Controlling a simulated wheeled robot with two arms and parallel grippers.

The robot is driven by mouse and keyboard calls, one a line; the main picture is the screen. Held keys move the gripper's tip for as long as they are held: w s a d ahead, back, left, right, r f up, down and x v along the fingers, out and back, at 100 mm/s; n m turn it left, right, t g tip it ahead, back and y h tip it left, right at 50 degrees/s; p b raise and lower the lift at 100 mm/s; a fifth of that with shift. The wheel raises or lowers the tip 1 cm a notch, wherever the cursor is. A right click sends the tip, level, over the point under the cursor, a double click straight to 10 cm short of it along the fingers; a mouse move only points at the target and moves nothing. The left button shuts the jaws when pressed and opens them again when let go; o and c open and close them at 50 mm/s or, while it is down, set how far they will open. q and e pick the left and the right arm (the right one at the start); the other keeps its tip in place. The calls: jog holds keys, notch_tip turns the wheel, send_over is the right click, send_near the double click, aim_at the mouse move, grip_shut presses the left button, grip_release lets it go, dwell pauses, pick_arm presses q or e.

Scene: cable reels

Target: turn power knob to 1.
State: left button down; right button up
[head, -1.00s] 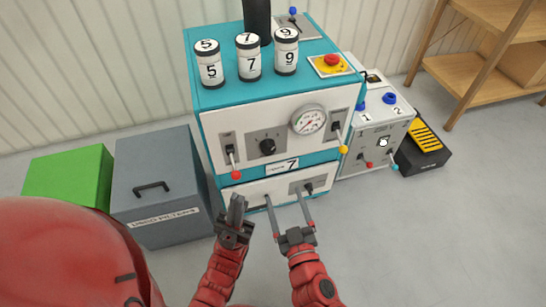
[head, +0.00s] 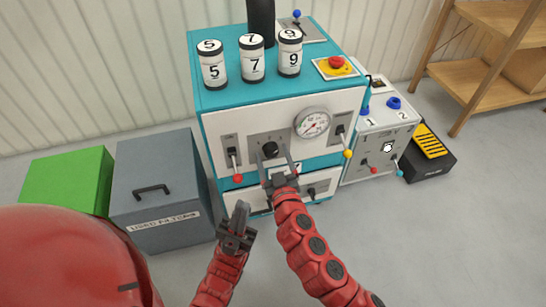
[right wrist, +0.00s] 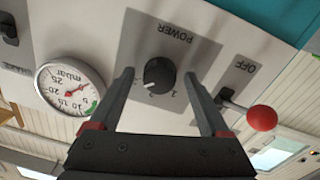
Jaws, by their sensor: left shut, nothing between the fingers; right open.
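The black power knob (head: 270,149) sits on a grey plate on the front of the teal and white machine. In the right wrist view, which is upside down, the knob (right wrist: 159,76) shows a white pointer mark at its lower left, with small numerals beside it. My right gripper (head: 275,156) is open in front of the plate. In the wrist view its fingers (right wrist: 158,82) flank the knob with gaps on both sides; depth is hard to tell. My left gripper (head: 240,208) is shut and empty, lower down in front of the machine.
A red-tipped lever (head: 237,178) is left of the knob; a gauge (head: 312,123) and yellow-tipped lever (head: 348,154) are right. Three numbered canisters (head: 251,60) stand on top. A grey box (head: 165,190) is at left. Floor is clear at lower right.

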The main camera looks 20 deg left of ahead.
grip_shut()
dwell(0.3)
jog(key=shift+n, duration=0.4)
jog(key=n, duration=0.3)
jog(key=shift+n, duration=0.4)
jog(key=n, duration=0.5)
jog(key=shift+n, duration=0.3)
jog(key=n, duration=0.5)
jog(key=shift+n+y, duration=0.3)
jog(key=shift+n+p, duration=0.45)
jog(key=shift+n, duration=1.85)
